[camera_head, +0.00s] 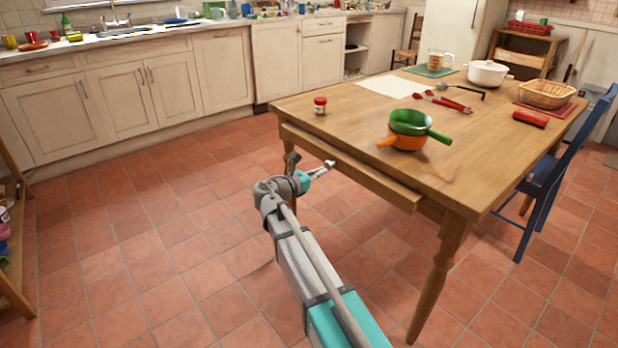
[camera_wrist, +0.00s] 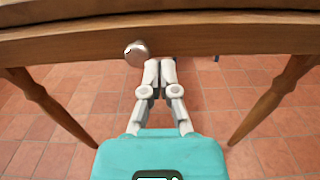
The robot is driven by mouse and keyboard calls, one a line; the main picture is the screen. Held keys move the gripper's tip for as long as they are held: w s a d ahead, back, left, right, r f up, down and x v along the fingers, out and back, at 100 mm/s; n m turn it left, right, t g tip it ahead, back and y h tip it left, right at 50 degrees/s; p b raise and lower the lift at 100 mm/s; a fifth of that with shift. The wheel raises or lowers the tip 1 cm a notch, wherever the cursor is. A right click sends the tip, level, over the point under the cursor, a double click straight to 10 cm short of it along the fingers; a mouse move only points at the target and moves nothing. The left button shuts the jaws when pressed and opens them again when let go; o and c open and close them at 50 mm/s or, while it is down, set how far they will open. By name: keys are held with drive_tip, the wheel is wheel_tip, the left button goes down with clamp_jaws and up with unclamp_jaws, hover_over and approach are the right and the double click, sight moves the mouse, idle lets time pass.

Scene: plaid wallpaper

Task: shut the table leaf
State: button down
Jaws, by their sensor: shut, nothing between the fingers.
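The wooden table leaf (camera_head: 372,178) is a long board with its front sticking out from under the near-left edge of the table (camera_head: 330,122). In the wrist view its front face (camera_wrist: 225,43) spans the top of the picture. A round metal knob (camera_wrist: 136,53) sits on that face; it also shows in the head view (camera_head: 330,163). My gripper (camera_wrist: 161,64) is shut and empty, with its fingertips at the lower edge of the face, just right of the knob. In the head view my gripper (camera_head: 319,171) is in front of the leaf. I cannot tell whether the fingertips touch it.
A red-lidded jar (camera_head: 320,105) and green and orange pans (camera_head: 410,128) stand near the table's edge. Table legs (camera_head: 440,270) flank my gripper in the wrist view. A blue chair (camera_head: 550,180) is at the right. The tiled floor to the left is clear.

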sight(348, 156)
drive_tip(key=shift+x, duration=3.15)
drive_tip(key=shift+d, duration=0.1)
drive_tip(key=shift+x, duration=2.55)
drive_tip(key=shift+r, duration=0.1)
drive_tip(key=v, duration=1.4)
drive_tip(key=shift+s+a, duration=0.2)
drive_tip(key=shift+a, duration=0.15)
drive_tip(key=shift+d, duration=0.1)
